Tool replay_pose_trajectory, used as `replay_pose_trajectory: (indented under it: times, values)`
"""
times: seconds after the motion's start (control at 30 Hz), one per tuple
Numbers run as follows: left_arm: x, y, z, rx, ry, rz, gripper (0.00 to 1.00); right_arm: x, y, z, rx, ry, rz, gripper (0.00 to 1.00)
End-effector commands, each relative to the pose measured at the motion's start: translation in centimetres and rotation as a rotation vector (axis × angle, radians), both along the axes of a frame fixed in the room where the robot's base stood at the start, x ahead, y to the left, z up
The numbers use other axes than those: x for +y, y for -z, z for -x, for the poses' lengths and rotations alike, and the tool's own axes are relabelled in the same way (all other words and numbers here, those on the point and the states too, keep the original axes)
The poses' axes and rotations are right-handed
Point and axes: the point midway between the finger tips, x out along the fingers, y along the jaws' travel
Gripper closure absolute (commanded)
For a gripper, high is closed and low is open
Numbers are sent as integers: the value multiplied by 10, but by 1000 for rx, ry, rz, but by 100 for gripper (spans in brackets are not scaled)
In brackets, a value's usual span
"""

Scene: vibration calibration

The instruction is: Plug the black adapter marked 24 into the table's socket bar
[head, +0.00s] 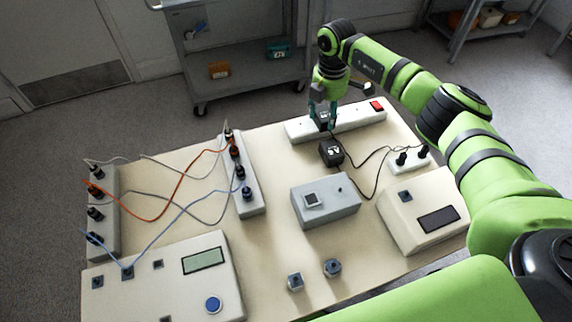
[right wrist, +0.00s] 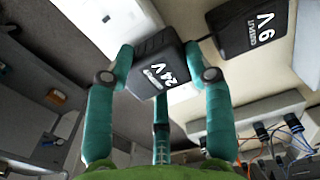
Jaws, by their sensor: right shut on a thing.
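My right gripper (head: 322,112) is shut on the black adapter marked 24 V (right wrist: 160,75), with teal fingers on either side of it. In the head view this adapter (head: 321,122) is at the left half of the white socket bar (head: 353,117), mostly behind the fingers. I cannot tell whether its pins are in a socket or just above the bar. The bar has a red switch at its right end. A second black adapter, marked 9 V (right wrist: 252,30), lies on the table in front of the bar (head: 331,152). My left gripper is not in view.
A grey box (head: 325,203) and a beige meter (head: 423,214) stand nearer on the table. Black cables run to a small white block (head: 408,160). Terminal strips with orange, grey and blue leads (head: 240,178) stand to the left. A grey cart (head: 235,60) is behind the table.

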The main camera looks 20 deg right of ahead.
Motion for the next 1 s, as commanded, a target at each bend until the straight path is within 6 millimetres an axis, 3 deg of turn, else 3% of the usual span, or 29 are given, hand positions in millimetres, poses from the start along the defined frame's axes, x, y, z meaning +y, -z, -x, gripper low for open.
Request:
replay_pose_trajectory:
  times: [0.43,0.47,0.5,1.0]
  values:
    - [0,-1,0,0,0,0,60,1,4,2,8,-2,-1,79]
    - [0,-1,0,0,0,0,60,1,4,2,8,-2,-1,35]
    - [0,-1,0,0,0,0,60,1,4,2,8,-2,-1,20]
    - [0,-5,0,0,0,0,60,0,-3,0,1,0,0,20]
